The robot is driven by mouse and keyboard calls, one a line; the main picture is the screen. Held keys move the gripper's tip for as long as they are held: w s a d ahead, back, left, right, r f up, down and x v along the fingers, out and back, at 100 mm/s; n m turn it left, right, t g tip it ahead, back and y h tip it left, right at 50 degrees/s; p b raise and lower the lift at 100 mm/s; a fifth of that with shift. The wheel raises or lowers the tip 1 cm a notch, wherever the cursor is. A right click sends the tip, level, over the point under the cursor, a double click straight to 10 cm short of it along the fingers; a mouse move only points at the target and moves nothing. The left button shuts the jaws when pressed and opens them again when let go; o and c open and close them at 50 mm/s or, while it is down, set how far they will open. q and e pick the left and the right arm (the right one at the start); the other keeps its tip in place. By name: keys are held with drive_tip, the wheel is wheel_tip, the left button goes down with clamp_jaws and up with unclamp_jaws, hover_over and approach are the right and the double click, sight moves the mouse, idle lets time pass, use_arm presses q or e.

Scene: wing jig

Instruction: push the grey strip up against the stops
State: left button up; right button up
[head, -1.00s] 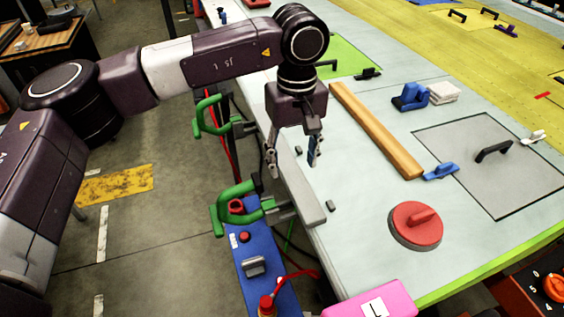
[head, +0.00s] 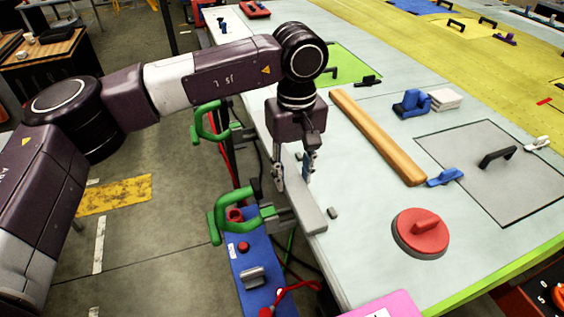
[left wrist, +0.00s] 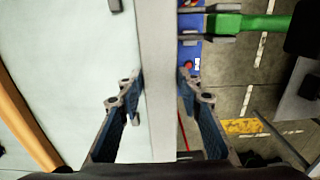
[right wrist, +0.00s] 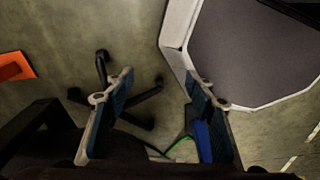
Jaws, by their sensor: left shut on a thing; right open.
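The grey strip (head: 309,211) lies along the left edge of the pale table in the head view. It runs lengthwise through the middle of the left wrist view (left wrist: 157,50). My left gripper (head: 293,180) is shut on the strip, one finger on each side (left wrist: 160,85). Small dark blocks, seemingly the stops, stand on the table on the strip's inner side; one (head: 333,212) is near its near end, with a gap between. One block (left wrist: 115,5) also shows in the left wrist view, apart from the strip. My right gripper (right wrist: 160,88) is open and empty above the floor.
Green clamps (head: 238,210) sit at the table edge, close to the strip's outer side. A wooden bar (head: 378,137), a red round-based handle (head: 421,232) and a blue block (head: 411,102) lie farther in. The table between strip and bar is largely clear.

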use_arm(q)
drive_tip(key=shift+w+d, duration=0.3)
drive_tip(key=shift+d, duration=0.55)
idle(0.7)
drive_tip(key=o, duration=0.9)
drive_tip(key=shift+c, duration=0.2)
drive_tip(key=shift+o, duration=0.6)
drive_tip(key=shift+w+d, duration=0.1)
drive_tip(key=shift+d, duration=0.05)
drive_tip(key=shift+r+p, duration=1.85)
drive_tip(key=shift+r, duration=1.7)
drive_tip(key=shift+f, duration=0.1)
